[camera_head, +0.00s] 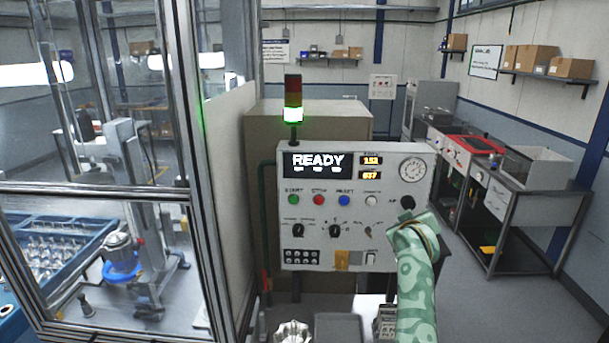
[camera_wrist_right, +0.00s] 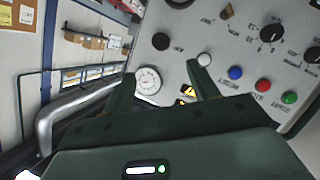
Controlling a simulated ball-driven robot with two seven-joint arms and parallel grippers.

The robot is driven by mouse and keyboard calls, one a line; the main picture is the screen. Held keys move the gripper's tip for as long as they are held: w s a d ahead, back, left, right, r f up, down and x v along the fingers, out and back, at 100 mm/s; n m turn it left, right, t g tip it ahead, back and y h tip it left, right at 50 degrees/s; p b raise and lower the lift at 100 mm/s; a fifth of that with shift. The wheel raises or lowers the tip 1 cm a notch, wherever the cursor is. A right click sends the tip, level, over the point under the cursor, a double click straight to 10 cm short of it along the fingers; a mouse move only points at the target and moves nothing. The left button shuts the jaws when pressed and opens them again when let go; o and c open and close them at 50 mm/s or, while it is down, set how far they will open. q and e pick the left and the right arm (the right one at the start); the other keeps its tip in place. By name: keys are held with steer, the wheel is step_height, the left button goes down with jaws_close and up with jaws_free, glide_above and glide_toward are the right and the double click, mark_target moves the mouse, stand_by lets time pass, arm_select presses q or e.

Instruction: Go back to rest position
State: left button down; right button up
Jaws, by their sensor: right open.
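My right arm (camera_head: 415,260), in a green patterned sleeve, rises from the lower right in front of the right edge of the control panel (camera_head: 325,220). Its gripper is hidden behind the forearm in the head view. In the right wrist view my right gripper (camera_wrist_right: 161,74) is open, with two green fingers apart and nothing between them. The panel's round gauge (camera_wrist_right: 148,80) shows behind the gap. The white button (camera_wrist_right: 204,59) lies beyond the tip of one finger. I cannot tell how far the fingertips are from the panel. My left gripper is not in view.
The panel display (camera_head: 318,162) reads READY, and the signal tower (camera_head: 293,100) glows green. A glazed enclosure with a blue parts tray (camera_head: 60,250) stands at the left. A metal part (camera_head: 292,333) sits below the panel. Workbenches (camera_head: 530,200) stand at the right, with open floor before them.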

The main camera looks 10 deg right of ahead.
steer(key=s+f+n+g, duration=0.1)
steer(key=s+f, duration=0.5)
steer(key=s, duration=0.3)
steer(key=s+f+n+g, duration=0.1)
steer(key=s+f+g, duration=0.1)
steer(key=s+f, duration=0.55)
steer(key=s+a+f+n+g+y, duration=0.15)
steer(key=s+a, duration=0.25)
steer(key=s, duration=0.7)
steer(key=s+a+f+n+g+y, duration=0.1)
steer(key=s+a+f+n, duration=0.2)
steer(key=s, duration=0.9)
steer(key=s+a+f+m+g+y+b, duration=0.2)
steer(key=f+b, duration=0.7)
steer(key=f, duration=1.4)
steer(key=s+a+f+n+g+y+b, duration=0.1)
steer(key=s+a+f+g+b, duration=0.2)
steer(key=f+b, duration=1.35)
steer(key=s+f+m+b, duration=0.1)
steer(key=s+f+b, duration=0.1)
steer(key=s+f, duration=0.4)
steer(key=s+f+m+g+y+b, duration=0.1)
steer(key=s+f, duration=0.5)
steer(key=f, duration=0.9)
steer(key=s+f+m+b, duration=0.1)
steer(key=s+f+b, duration=0.1)
steer(key=s+f, duration=0.5)
step_height(320, 180, down, 4)
steer(key=shift+a+r+b, duration=0.15)
steer(key=shift+b, duration=0.15)
